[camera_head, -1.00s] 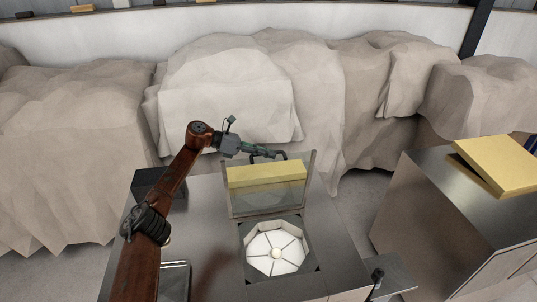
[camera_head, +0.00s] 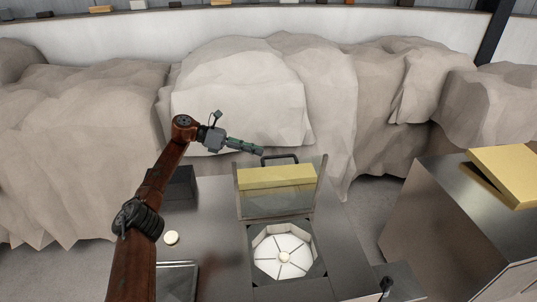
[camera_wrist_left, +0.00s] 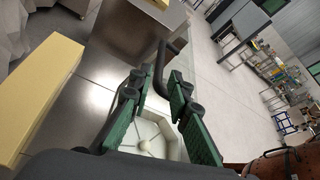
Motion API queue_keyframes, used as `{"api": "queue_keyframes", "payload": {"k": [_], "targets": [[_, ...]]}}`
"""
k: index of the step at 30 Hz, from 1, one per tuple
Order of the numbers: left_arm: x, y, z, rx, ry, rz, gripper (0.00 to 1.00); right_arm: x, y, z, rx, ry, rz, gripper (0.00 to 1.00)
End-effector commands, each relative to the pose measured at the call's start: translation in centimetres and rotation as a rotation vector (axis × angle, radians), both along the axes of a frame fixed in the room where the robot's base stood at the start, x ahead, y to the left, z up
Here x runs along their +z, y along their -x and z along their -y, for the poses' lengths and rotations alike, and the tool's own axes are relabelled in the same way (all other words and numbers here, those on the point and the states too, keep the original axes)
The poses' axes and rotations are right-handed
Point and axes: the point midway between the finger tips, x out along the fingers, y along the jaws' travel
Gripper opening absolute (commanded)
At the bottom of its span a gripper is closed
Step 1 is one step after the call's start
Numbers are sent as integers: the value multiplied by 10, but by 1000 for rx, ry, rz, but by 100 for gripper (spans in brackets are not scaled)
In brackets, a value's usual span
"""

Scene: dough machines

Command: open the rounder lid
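The rounder lid (camera_head: 277,201) is a clear panel with a black handle (camera_head: 281,157) on its top edge. It stands raised at the back of the rounder's white octagonal, segmented bowl (camera_head: 283,252), which is uncovered. My left gripper (camera_head: 261,150) is just left of the handle and appears apart from it. In the left wrist view, the green fingers of my left gripper (camera_wrist_left: 157,80) are spread with nothing clamped between them. The handle (camera_wrist_left: 161,62) shows just beyond the fingertips, and part of the bowl (camera_wrist_left: 150,140) shows below. My right gripper is not in view.
A yellow block (camera_head: 275,177) shows through the lid. A pale round piece (camera_head: 171,238) lies on the steel top (camera_head: 215,225) beside my left arm. Another steel machine (camera_head: 430,215) stands to the right with a yellow slab (camera_head: 506,172). Draped covers (camera_head: 240,100) fill the back.

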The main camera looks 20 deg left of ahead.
Motion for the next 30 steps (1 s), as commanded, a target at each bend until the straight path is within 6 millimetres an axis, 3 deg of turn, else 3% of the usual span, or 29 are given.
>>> {"api": "queue_keyframes", "payload": {"k": [3,8,30], "targets": [[5,5,-14,2,-1,-1,17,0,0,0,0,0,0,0],[8,9,-22,0,-1,0,17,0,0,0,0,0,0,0],[9,9,-23,0,0,0,17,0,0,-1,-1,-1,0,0]]}}
